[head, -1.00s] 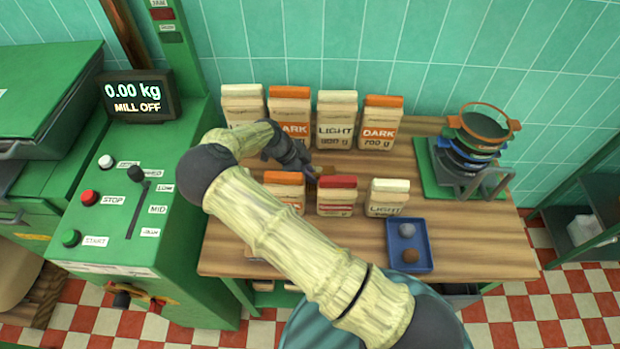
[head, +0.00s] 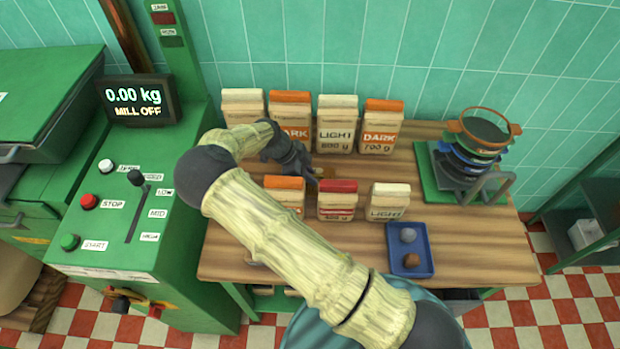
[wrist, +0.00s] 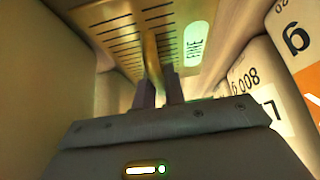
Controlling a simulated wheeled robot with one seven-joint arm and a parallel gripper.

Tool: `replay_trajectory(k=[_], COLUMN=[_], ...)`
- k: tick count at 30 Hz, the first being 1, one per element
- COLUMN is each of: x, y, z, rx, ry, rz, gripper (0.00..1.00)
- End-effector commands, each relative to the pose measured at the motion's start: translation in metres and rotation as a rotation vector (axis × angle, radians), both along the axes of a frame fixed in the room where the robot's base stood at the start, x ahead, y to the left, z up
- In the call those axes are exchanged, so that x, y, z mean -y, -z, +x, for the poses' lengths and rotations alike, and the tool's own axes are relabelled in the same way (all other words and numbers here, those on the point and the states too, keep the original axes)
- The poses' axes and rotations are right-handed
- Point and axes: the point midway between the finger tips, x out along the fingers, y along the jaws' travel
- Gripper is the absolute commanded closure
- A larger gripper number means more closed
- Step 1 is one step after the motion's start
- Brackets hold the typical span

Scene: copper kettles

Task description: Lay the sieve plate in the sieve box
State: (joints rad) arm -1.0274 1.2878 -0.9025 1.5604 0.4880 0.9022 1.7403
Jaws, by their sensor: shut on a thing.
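The sieve plate (wrist: 130,35) is brass-coloured, with rows of dark slots and a pale green label reading FINE. It fills the upper middle of the wrist view. My gripper (wrist: 160,92) is shut on a narrow brass part at the plate's near side. In the head view my gripper (head: 314,176) is between the back and front rows of paper bags, and only a small brownish bit of the plate (head: 327,173) shows beside it. I cannot make out the sieve box for certain in either view.
Paper bags stand close around my gripper: a back row (head: 337,125) and a front row (head: 338,203). A blue tray (head: 394,262) with two round lumps lies at the front right. A stack of ringed pans (head: 480,140) stands at the right. The green mill (head: 125,205) is left.

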Motion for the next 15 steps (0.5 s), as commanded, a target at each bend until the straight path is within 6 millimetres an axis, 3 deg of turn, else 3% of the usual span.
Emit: replay_trajectory(k=[8,15], x=[-0.001,0.000], y=[-0.054,-0.114], z=[0.000,0.001], rx=[0.005,0.003], ry=[0.000,-0.001], rz=[0.004,0.002], gripper=[1.00,1.00])
